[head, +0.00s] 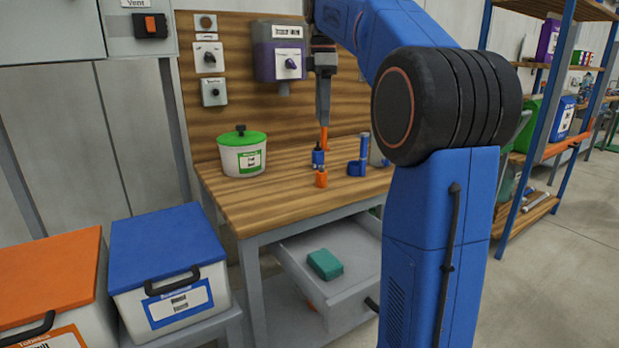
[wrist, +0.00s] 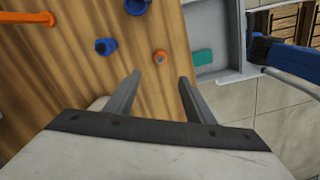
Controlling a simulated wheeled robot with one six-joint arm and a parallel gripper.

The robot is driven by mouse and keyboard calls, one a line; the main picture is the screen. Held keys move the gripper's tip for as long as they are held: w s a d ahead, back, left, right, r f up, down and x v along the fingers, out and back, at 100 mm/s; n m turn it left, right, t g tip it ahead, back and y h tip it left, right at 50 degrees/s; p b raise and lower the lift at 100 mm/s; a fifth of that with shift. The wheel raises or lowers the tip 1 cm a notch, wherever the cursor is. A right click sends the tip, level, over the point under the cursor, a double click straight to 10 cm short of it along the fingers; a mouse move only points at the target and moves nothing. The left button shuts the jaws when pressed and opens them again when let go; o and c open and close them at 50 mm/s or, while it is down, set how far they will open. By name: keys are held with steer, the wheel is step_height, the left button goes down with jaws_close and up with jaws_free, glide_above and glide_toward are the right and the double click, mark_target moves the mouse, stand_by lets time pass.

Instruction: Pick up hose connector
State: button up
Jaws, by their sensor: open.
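Several small fittings stand on the wooden bench top; I cannot tell for certain which is the hose connector. One is a short blue fitting (head: 318,158), which also shows in the wrist view (wrist: 105,46). A small orange fitting (head: 321,177) stands just in front of it and also shows in the wrist view (wrist: 159,57). My gripper (head: 323,122) points down above the bench, apart from these fittings. In the wrist view its two fingers (wrist: 160,78) are spread with nothing between them, and the orange fitting appears just beyond the tips.
A blue upright tube on a base (head: 362,155) stands right of the fittings. An orange post (head: 324,138) is behind them. A green-lidded pot (head: 242,155) is on the bench's left. Below, an open drawer (head: 350,270) holds a teal block (head: 325,264). The front left bench top is clear.

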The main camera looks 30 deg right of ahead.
mark_target(322, 172)
step_height(322, 172, down, 17)
steer(key=shift+f, duration=0.15)
stand_by(0.7)
steer(key=shift+c, duration=0.7)
steer(key=c, duration=1)
